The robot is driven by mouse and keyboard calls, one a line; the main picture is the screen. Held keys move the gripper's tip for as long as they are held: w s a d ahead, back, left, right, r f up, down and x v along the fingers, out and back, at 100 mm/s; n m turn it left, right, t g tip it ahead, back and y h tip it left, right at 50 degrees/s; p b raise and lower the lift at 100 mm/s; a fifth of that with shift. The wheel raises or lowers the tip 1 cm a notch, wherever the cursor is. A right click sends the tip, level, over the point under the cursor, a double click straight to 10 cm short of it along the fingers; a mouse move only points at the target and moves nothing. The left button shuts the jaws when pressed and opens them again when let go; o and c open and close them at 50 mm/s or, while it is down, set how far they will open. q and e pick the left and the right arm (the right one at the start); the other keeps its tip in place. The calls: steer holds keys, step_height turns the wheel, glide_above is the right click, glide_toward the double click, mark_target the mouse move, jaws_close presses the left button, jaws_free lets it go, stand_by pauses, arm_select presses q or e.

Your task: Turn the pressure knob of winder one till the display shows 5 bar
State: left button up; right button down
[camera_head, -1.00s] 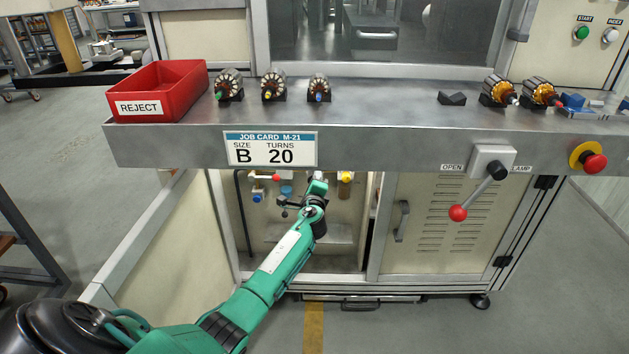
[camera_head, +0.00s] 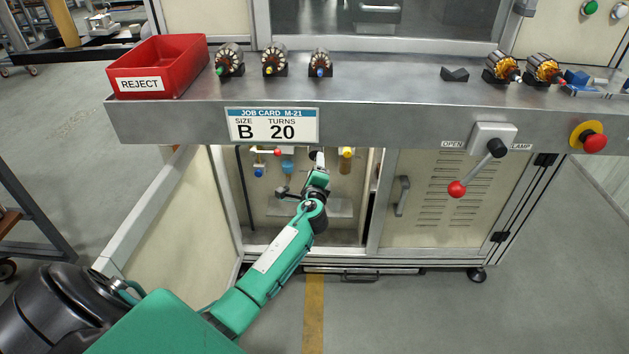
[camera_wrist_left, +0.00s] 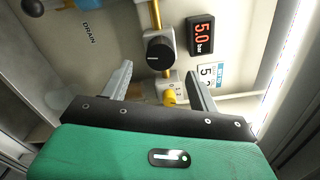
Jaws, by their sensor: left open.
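The black pressure knob (camera_wrist_left: 160,52) sits on a brass pipe inside the open lower cabinet, in the left wrist view. The display (camera_wrist_left: 200,36) beside it shows 5.0 bar in red digits. My left gripper (camera_wrist_left: 159,70) is open, its two fingers spread and nothing between the pads. The knob shows just beyond the fingertips, apparently apart from them. In the head view my left gripper (camera_head: 318,163) reaches into the cabinet under the bench edge. The display cannot be made out there. My right gripper is not in view.
A yellow fitting (camera_wrist_left: 168,97) shows between the fingers, with a DRAIN label (camera_wrist_left: 89,33) to the left. The bench edge (camera_head: 400,125) overhangs the cabinet opening. A clamp lever with a red ball (camera_head: 456,189) is to the right. A red reject bin (camera_head: 160,65) stands on the bench.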

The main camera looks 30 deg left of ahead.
arm_select(q)
steer(key=v, duration=0.7)
steer(key=shift+p, duration=0.3)
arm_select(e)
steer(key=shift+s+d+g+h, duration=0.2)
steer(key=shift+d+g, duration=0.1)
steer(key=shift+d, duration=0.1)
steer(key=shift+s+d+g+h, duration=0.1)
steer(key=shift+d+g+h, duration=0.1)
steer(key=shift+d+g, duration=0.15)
arm_select(q)
steer(key=shift+f, duration=0.1)
